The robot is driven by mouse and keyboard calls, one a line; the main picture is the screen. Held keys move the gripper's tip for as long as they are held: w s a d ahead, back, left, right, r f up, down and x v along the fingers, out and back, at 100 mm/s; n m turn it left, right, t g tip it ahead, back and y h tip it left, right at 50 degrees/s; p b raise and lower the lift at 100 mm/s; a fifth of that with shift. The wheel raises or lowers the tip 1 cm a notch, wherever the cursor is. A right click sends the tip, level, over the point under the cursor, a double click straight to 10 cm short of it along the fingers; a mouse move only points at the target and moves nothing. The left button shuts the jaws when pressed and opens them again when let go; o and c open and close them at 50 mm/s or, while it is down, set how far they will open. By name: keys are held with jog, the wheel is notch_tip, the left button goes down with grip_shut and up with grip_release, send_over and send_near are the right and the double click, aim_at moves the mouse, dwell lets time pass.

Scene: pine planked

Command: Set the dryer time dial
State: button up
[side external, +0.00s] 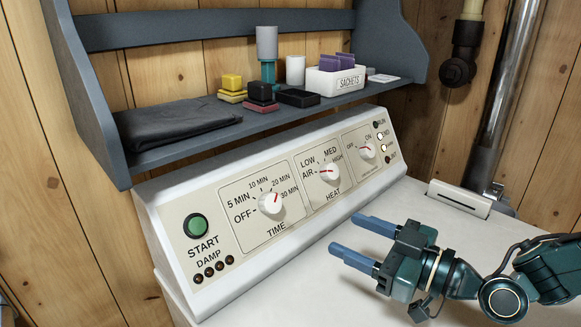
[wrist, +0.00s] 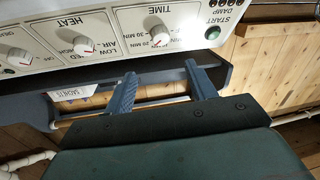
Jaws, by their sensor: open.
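The time dial (side external: 271,203) is a white knob with a red pointer on the left part of the dryer's sloped panel (side external: 240,240). Its pointer is up and to the right, between the 20 MIN and 30 MIN marks. The time dial also shows at the top of the wrist view (wrist: 158,37). My gripper (side external: 358,240) is open and empty, with two blue fingers above the dryer top, to the right of the time dial and apart from the panel. In the wrist view my gripper (wrist: 158,82) has its fingers spread below the time dial.
The heat dial (side external: 328,173) and a smaller on/off dial (side external: 367,151) sit right of the time dial. A green start button (side external: 197,226) is at left. A grey shelf (side external: 190,137) with a folded cloth, small blocks and a sachet box overhangs the panel.

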aim_at(275, 204)
jog(key=shift+a+f, duration=0.3)
jog(key=shift+x, duration=6.9)
jog(key=shift+r, duration=0.1)
jog(key=c, duration=1)
